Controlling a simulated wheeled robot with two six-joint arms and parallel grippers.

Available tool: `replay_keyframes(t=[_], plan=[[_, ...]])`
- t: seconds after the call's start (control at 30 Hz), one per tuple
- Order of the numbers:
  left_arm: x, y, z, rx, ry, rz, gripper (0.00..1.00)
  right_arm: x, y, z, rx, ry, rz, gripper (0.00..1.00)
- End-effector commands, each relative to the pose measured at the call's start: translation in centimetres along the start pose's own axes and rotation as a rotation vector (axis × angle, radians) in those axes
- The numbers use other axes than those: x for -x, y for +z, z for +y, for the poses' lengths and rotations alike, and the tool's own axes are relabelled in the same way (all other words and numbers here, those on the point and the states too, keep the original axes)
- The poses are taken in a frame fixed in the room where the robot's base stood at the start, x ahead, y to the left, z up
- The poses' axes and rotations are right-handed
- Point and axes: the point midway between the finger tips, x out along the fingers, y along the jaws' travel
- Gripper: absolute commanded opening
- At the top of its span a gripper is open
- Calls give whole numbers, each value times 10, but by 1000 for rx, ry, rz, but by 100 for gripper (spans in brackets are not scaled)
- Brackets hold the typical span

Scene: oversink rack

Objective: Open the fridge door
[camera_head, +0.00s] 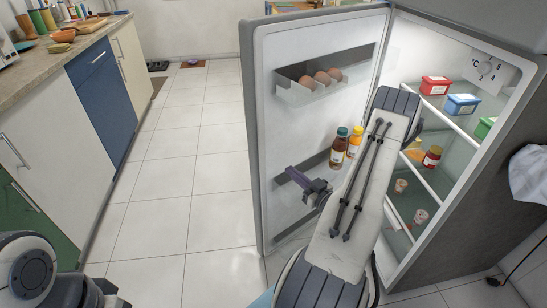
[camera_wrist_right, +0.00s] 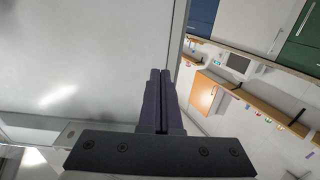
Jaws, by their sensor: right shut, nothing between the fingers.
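The fridge door (camera_head: 264,130) stands wide open in the head view, its white inner side with racks facing me. The fridge body (camera_head: 400,250) is at the right, its lit inside exposed. My right arm reaches up across the opening. My right gripper (camera_head: 293,176) is shut and empty in front of the door's inner side, near the lower rack. In the right wrist view its fingers (camera_wrist_right: 158,75) are pressed together beside a pale grey panel (camera_wrist_right: 80,60); whether they touch it I cannot tell. My left gripper (camera_head: 108,296) shows only partly at the lower left.
The door holds eggs (camera_head: 320,78) in a rack and bottles (camera_head: 340,147) lower down. Tubs (camera_head: 435,86) and jars stand on the fridge shelves (camera_head: 450,118). A counter with cabinets (camera_head: 100,85) lines the left. The tiled floor (camera_head: 180,170) between is clear.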

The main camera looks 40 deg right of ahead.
Motion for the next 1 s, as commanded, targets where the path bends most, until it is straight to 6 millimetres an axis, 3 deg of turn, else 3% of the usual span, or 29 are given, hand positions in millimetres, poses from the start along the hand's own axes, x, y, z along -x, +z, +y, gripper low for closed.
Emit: replay_keyframes(t=[0.2, 0.43, 0.63, 1.0], plan=[[-1, 0, 0, 0, 0, 0, 50, -50, 0, -3, 4, -8, 1, 0], [-1, 0, 0, 0, 0, 0, 50, -88, 0, -2, 3, -4, 1, 0], [-2, 0, 0, 0, 0, 0, 50, -101, 0, -1, 1, -2, -1, 0], [-2, 0, 0, 0, 0, 0, 50, -102, 0, 0, 0, 1, -1, 0]])
